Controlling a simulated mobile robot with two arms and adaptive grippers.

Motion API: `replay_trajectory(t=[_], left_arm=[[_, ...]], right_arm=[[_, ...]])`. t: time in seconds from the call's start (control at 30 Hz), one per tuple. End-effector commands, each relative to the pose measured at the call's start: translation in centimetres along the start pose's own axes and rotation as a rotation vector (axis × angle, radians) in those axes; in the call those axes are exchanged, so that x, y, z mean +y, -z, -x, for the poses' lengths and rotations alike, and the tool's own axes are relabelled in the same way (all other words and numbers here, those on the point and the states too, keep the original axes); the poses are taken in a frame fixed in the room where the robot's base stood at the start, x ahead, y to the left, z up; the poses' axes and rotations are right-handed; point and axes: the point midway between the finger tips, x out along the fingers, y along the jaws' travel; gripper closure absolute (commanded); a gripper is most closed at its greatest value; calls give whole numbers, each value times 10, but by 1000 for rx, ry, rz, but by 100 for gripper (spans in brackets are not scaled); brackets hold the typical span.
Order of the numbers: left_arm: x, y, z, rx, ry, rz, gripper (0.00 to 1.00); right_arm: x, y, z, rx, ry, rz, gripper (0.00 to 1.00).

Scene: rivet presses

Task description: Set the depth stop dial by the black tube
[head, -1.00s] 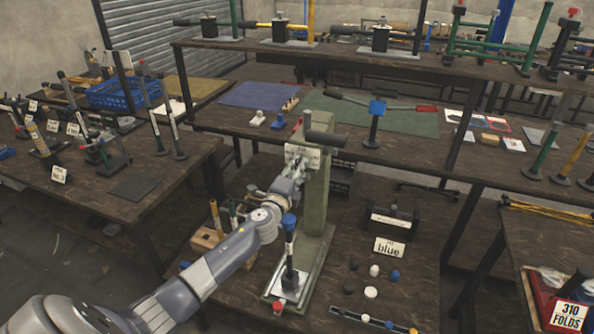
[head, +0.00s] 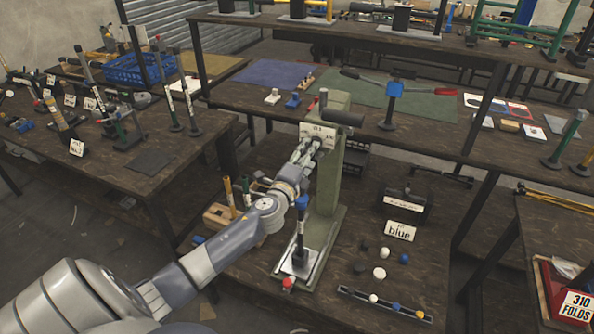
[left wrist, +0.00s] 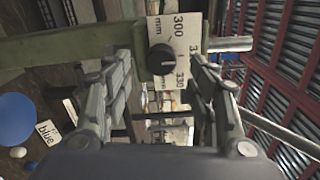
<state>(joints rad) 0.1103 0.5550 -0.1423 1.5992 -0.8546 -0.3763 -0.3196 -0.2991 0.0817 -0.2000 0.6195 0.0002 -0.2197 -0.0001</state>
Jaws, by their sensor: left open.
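The depth stop dial is a black knob (left wrist: 162,59) on a white plate (left wrist: 181,32) marked mm, 300 and 330. The plate also shows on the green press (head: 319,132), near the top of its column. My left gripper (left wrist: 160,75) is open, its fingers left and right of the knob, with nothing gripped. It also shows in the head view (head: 312,148), just below the plate. A black tube (head: 301,236) with a blue top and a pale band stands upright on the press's base plate. The knob's setting is too small to read surely. My right gripper is out of view.
A "blue" sign (head: 400,231) and several black, white and blue knobs lie right of the press. A wooden block (head: 219,215) with coloured tubes stands to its left. A shelf bench (head: 345,90) runs behind.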

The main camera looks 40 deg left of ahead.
Motion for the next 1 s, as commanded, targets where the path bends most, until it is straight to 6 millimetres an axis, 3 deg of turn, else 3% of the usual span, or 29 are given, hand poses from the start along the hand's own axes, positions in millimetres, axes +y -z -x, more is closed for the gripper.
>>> replay_trajectory(t=[0.2, 0.4, 0.63, 1.0], left_arm=[[1, 0, 41, 1, -3, 0, 47], [1, 0, 68, 1, -2, 0, 47], [0, 0, 81, 0, -1, -2, 47], [0, 0, 82, 0, 0, -1, 47]], right_arm=[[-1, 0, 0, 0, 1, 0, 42], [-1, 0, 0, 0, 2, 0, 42], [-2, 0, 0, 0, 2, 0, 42], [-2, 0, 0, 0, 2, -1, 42]])
